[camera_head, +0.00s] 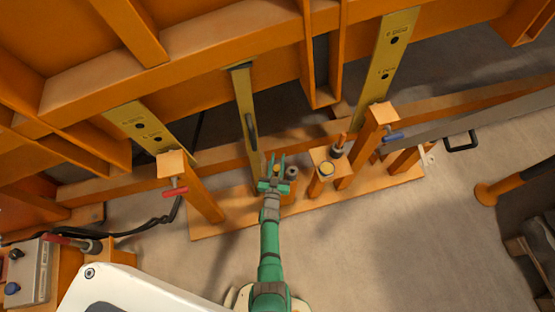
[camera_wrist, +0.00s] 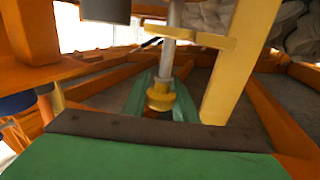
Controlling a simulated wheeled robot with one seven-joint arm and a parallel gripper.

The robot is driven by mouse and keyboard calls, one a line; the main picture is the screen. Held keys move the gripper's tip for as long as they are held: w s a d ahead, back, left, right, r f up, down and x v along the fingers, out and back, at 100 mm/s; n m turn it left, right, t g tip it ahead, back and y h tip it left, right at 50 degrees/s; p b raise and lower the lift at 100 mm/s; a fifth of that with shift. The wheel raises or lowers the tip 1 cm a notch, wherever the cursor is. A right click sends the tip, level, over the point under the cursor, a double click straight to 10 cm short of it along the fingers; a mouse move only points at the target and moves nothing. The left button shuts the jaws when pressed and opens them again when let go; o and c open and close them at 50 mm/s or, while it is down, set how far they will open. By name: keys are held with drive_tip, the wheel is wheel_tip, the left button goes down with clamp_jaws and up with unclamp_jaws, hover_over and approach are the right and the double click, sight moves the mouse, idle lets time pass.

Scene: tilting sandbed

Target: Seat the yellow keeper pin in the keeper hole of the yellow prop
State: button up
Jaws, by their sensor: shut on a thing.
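The yellow prop (camera_head: 245,105) slants down from the orange frame, with a dark handle on its side. My gripper (camera_head: 276,162) is at its lower end, just right of it. In the wrist view my gripper (camera_wrist: 161,98) is shut on the yellow keeper pin (camera_wrist: 160,96), around its yellow knob. A grey shaft (camera_wrist: 168,60) rises from the knob to a flat yellow plate (camera_wrist: 190,39). Grey shows above the plate too, but I cannot tell whether the shaft passes through it. A yellow post (camera_wrist: 238,62), probably the prop, stands to the right. The keeper hole is not clearly visible.
Orange posts with a red handle (camera_head: 175,192) and a blue handle (camera_head: 393,136) stand either side. Short stands (camera_head: 325,171) are close on the right. The orange frame (camera_head: 180,75) hangs overhead. The floor (camera_head: 370,245) in front is open.

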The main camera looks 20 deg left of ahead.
drive_tip(key=shift+a+f, duration=0.1)
drive_tip(key=shift+f, duration=0.35)
drive_tip(key=shift+d+f, duration=0.2)
drive_tip(key=shift+f, duration=0.2)
drive_tip(key=shift+a+f, duration=0.15)
drive_tip(key=shift+f, duration=0.6)
drive_tip(key=o, duration=1.1)
drive_tip(key=shift+o, duration=0.2)
drive_tip(key=s+d, duration=0.2)
drive_tip(key=s, duration=0.8)
drive_tip(key=shift+s, duration=0.35)
